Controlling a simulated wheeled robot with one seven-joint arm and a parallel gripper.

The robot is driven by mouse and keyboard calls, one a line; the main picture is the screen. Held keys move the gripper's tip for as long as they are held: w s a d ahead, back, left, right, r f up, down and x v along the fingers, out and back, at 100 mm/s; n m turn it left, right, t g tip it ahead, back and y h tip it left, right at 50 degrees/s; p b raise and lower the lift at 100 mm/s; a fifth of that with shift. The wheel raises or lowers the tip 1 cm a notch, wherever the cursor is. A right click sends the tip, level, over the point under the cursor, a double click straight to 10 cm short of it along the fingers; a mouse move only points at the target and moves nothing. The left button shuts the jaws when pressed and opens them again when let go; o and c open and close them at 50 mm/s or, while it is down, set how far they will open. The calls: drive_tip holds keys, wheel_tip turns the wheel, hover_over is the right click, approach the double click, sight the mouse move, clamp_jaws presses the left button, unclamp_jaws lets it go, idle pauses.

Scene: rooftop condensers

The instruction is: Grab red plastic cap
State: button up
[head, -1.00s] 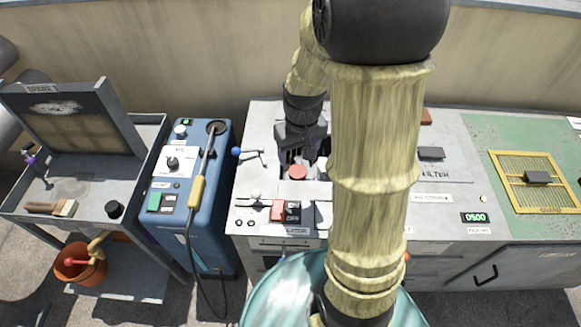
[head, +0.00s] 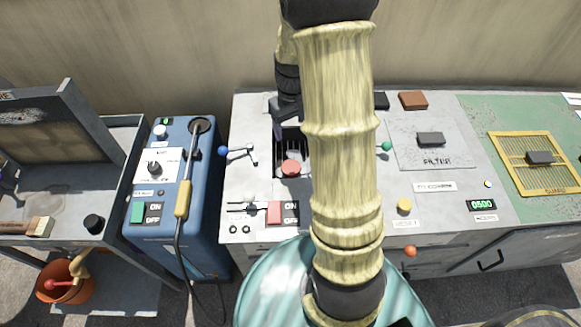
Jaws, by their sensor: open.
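The red plastic cap (head: 291,168) is a round red disc. It sits at the front edge of a dark slotted recess (head: 292,142) in the grey worktop. My gripper (head: 284,126) is dark grey and points down at the back of the recess, behind the cap and apart from it. It is open with nothing visible in it. My pale yellow-sleeved arm hides its right side and part of the worktop to the right of the cap.
A red ON/OFF switch (head: 274,212) is in front of the cap. A blue-knobbed lever (head: 223,150) is left of the recess, a green knob (head: 386,146) right. A blue machine (head: 168,250) stands left of the worktop. A yellow button (head: 404,205) is at front right.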

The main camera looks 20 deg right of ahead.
drive_tip(key=b, duration=0.1)
hover_over(290, 166)
drive_tip(key=f, duration=1.1)
drive_tip(key=shift+s+d+f, duration=0.2)
drive_tip(key=shift+s+d, duration=0.05)
drive_tip(key=shift+f, duration=0.4)
drive_tip(key=f, duration=0.5)
drive_tip(key=shift+w+a+f+b, duration=0.1)
drive_tip(key=shift+w+a+b, duration=0.1)
drive_tip(key=shift+b, duration=0.2)
drive_tip(key=c, duration=0.8)
